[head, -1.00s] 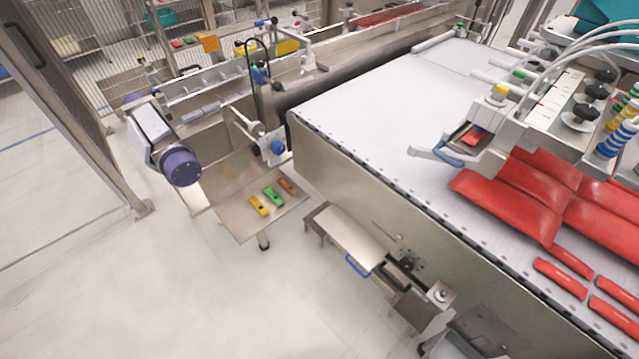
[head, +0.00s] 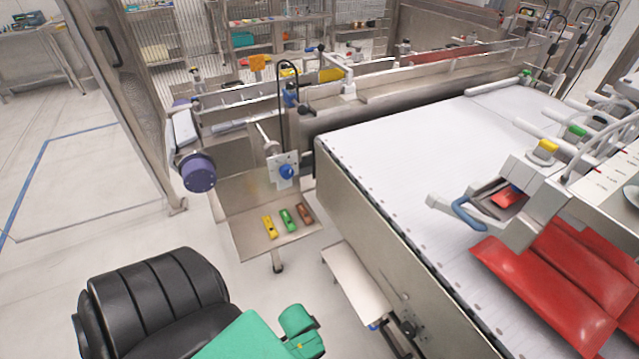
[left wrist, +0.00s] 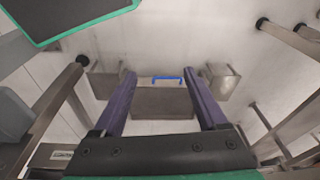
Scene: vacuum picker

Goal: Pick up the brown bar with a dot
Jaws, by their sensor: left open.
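A brown bar (head: 305,213) lies on a metal shelf plate (head: 237,221) beside the white conveyor. It is the rightmost of three small bars in a row, with a green bar (head: 288,220) to its left and a yellow bar (head: 270,227) further left. A dot on it is too small to make out for sure. My left arm shows at the bottom of the head view, below and in front of the plate. In the left wrist view my left gripper (left wrist: 159,79) has its two purple fingers wide apart and nothing between them. My right gripper is not in view.
A white conveyor (head: 430,140) with red packs (head: 555,280) runs along the right. A lower metal box with a blue handle (left wrist: 167,78) is near my left fingers. Floor left of the plate is free.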

